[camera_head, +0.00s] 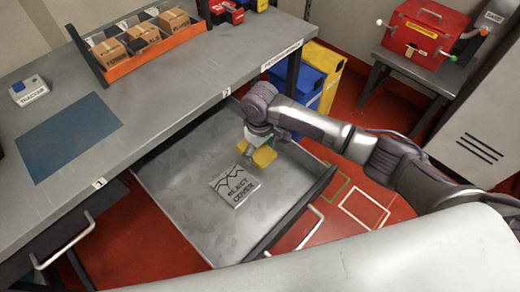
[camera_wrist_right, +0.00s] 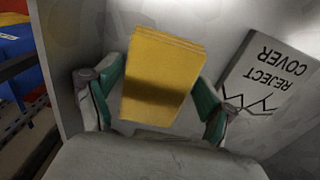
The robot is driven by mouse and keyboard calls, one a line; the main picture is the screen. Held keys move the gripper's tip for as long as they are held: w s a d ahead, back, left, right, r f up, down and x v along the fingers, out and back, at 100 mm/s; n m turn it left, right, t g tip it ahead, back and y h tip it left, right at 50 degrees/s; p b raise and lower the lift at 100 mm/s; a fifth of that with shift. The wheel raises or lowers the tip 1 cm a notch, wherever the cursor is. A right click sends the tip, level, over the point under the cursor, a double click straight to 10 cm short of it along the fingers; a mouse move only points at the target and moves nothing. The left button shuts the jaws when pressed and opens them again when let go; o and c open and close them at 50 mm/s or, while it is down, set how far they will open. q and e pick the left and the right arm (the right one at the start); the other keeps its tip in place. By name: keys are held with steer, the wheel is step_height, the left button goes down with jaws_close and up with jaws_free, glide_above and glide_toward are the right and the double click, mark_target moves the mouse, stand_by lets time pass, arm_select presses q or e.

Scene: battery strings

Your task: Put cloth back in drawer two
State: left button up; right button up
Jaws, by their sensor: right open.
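The yellow folded cloth (camera_head: 264,157) is inside the pulled-out drawer (camera_head: 185,185) marked 2. My right gripper (camera_head: 262,148) is over the drawer at the cloth. In the right wrist view the cloth (camera_wrist_right: 165,70) appears between the two green-padded fingers of my right gripper (camera_wrist_right: 160,88), which are spread apart. I cannot tell whether the cloth rests fully on the drawer floor. A grey plate reading REJECT COVER (camera_head: 235,187) lies in the drawer beside the cloth. My left gripper is not in view.
The drawer's front wall and handle (camera_head: 300,235) stand under my right arm. The workbench (camera_head: 180,85) carries an orange tray (camera_head: 150,50) of boxes, a blue mat (camera_head: 68,137) and a small device (camera_head: 30,90). Blue and yellow bins (camera_head: 325,75) stand behind the drawer. A closed drawer 1 (camera_head: 65,235) is at left.

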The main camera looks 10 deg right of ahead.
mark_target(260, 152)
step_height(260, 152, up, 12)
steer(key=shift+r, duration=0.15)
stand_by(0.3)
stand_by(0.4)
